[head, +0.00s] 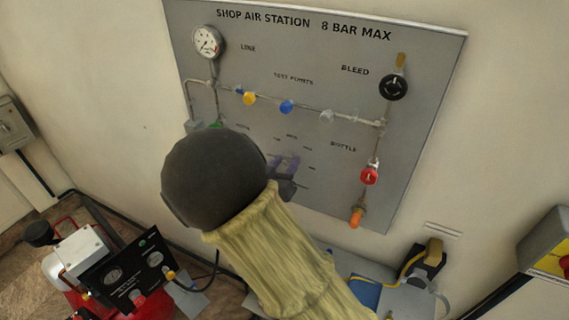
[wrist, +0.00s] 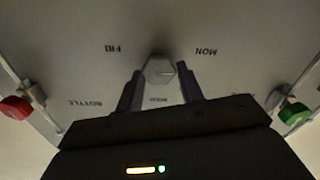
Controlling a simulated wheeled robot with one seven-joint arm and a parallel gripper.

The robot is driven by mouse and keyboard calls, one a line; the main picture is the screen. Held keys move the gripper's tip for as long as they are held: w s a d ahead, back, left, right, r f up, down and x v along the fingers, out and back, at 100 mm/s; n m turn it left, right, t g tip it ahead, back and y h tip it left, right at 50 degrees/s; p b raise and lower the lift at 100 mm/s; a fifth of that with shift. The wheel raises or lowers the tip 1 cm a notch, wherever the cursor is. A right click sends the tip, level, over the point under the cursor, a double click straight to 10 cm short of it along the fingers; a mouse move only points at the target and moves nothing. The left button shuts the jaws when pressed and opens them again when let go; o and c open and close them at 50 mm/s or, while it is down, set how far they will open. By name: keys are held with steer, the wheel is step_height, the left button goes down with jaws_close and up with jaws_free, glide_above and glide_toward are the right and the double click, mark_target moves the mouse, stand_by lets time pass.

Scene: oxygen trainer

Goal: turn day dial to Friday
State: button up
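The day dial (wrist: 159,69) is a small grey faceted knob on the grey panel. In the wrist view, which shows the panel upside down, "FRI" is printed to its left and "MON" to its right. A faint mark shows on the right part of the knob's face; I cannot tell for certain which day it points to. My gripper (wrist: 160,77) is open, with one dark finger on each side of the dial and a small gap to each. In the head view my gripper (head: 286,166) is partly hidden by my arm, and the dial is hidden.
The panel (head: 440,110) carries a gauge (head: 207,41), a black bleed knob (head: 394,87) and a red bottle knob (head: 370,175). In the wrist view a red knob (wrist: 15,107) and a green knob (wrist: 294,114) stand out on either side.

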steer(key=c, duration=0.5)
steer(key=shift+o, duration=0.2)
